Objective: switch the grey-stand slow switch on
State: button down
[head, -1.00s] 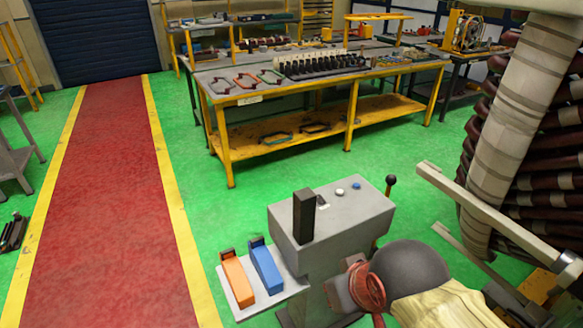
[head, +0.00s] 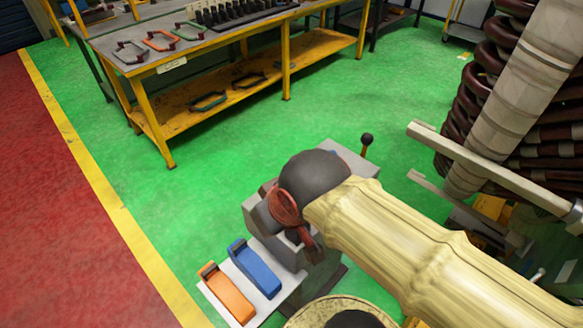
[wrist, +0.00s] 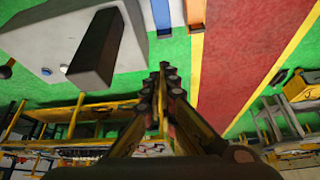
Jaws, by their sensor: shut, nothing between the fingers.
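The grey stand (head: 345,158) is below centre in the head view, with my arm covering most of its top. An orange rocker-like piece (head: 229,294) and a blue one (head: 256,266) lie side by side on its side plate. The wrist view shows the stand's grey box (wrist: 50,38) at upper left with a dark upright block (wrist: 97,46), a blue button (wrist: 46,71) and a pale button (wrist: 64,68). Which part is the slow switch I cannot tell. My gripper (wrist: 166,72) is shut and empty, apart from the box.
A black-knobbed lever (head: 366,140) rises at the stand's far side. A yellow-framed workbench (head: 285,68) stands behind. A large wrapped coil assembly (head: 500,110) and a pale bar (head: 490,170) are at right. Green floor (head: 130,165) is open on the left.

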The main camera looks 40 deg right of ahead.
jog(key=w+d+r+m+g+p, duration=0.2)
jog(key=w+d+r+m+p, duration=0.1)
jog(key=w+d+m+p, duration=0.8)
jog(key=w+d+f+m+g+p, duration=0.1)
jog(key=w+d+f+m+p, duration=0.1)
jog(key=d, duration=0.4)
jog(key=w+d+f+m+g+p, duration=0.1)
jog(key=w+d+f+m+p, duration=0.1)
jog(key=w+d+f, duration=0.3)
jog(key=shift+d+f+m, duration=0.45)
jog(key=shift+d+m, duration=0.25)
jog(key=shift+d, duration=0.55)
jog(key=f+b, duration=0.1)
jog(key=f, duration=0.3)
jog(key=w+f, duration=0.1)
jog(key=f, duration=0.4)
jog(key=w+f+b, duration=0.1)
jog(key=f, duration=0.3)
jog(key=shift+a+f+b, duration=0.15)
jog(key=shift+f+b, duration=0.2)
jog(key=shift+f, duration=0.05)
